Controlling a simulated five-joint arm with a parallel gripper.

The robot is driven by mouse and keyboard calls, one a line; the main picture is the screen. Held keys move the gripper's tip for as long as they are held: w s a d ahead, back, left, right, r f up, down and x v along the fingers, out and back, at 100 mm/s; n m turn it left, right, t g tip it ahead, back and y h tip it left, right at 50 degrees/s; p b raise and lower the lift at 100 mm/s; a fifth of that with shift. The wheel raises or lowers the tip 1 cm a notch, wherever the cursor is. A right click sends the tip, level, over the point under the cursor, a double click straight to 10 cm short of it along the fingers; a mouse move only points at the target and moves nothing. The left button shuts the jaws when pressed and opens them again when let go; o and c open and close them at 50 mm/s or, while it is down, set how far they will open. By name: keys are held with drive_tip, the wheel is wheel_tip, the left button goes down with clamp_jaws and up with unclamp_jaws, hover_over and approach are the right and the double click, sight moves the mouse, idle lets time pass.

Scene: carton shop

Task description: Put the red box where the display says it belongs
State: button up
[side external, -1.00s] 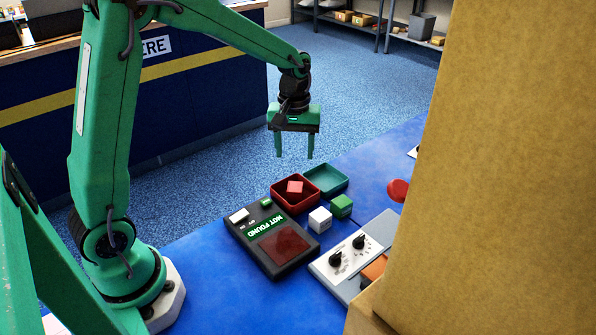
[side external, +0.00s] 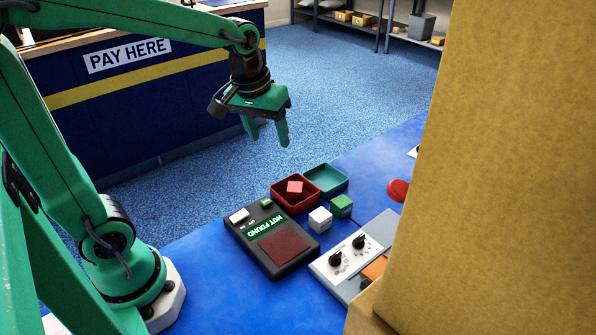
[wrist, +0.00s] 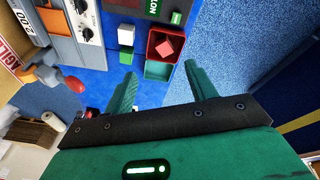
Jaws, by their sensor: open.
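The red box (side external: 295,187) lies in the red tray (side external: 283,203); it also shows in the wrist view (wrist: 165,48). A teal tray (side external: 335,190) adjoins the red one and looks empty. The display (side external: 265,231) on the dark device reads "NOT FOUND" in white on green, above a dark red pad (side external: 284,246). My gripper (side external: 266,140) is open and empty, in the air behind and left of the trays. In the wrist view my two fingers (wrist: 160,85) show apart with nothing between them.
A white box (side external: 320,220) and a green box (side external: 341,206) stand beside the trays. A knob panel (side external: 345,262) lies in front, with a red round thing (side external: 398,190) to the right. A large cardboard carton (side external: 500,170) hides the right side.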

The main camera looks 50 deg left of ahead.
drive_tip(key=s+d+r+m+t, duration=0.1)
drive_tip(key=s+m, duration=0.4)
drive_tip(key=s, duration=0.6)
drive_tip(key=shift+s+d+r+t, duration=0.2)
drive_tip(key=shift+d+r+t, duration=0.2)
drive_tip(key=shift+r+t, duration=0.45)
